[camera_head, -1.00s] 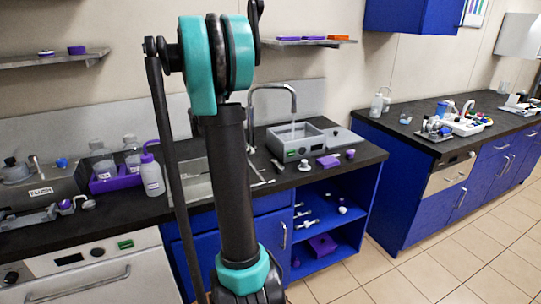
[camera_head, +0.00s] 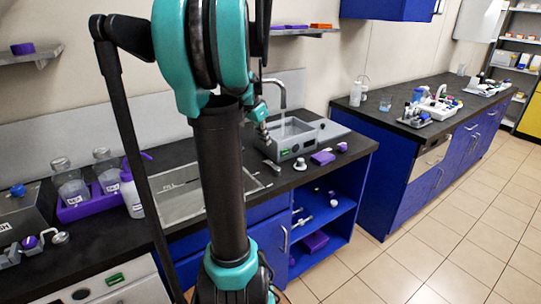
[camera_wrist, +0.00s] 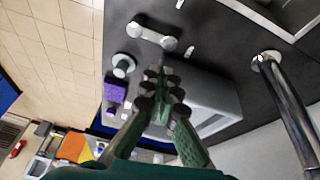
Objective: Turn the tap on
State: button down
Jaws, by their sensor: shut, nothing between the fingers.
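The chrome tap (camera_head: 283,93) curves over behind the grey box at the back of the counter; its base is hidden behind my arm in the head view. A thin pale streak hangs below its spout. In the wrist view the tap's pipe (camera_wrist: 291,108) runs down the right side from a round base. My gripper (camera_head: 265,136) points down just left of the spout, partly hidden by my arm. In the wrist view its fingertips (camera_wrist: 160,76) are together and empty, above the counter near a grey double-knobbed piece (camera_wrist: 153,34), apart from the pipe. I cannot tell which part is the tap's handle.
The grey box (camera_head: 299,149) with a green display stands beside my gripper. The sink (camera_head: 180,204) is to its left. Purple blocks (camera_head: 322,158) and a white knobbed piece (camera_head: 300,164) lie in front. Bottles in a purple rack (camera_head: 75,211) stand further left.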

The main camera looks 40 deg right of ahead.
aim_at(271, 162)
jog(key=shift+m, duration=0.9)
jog(key=x, duration=1)
jog(key=shift+d+r, duration=0.1)
jog(key=shift+d, duration=0.05)
jog(key=shift+a, duration=0.65)
jog(key=shift+w+r, duration=0.1)
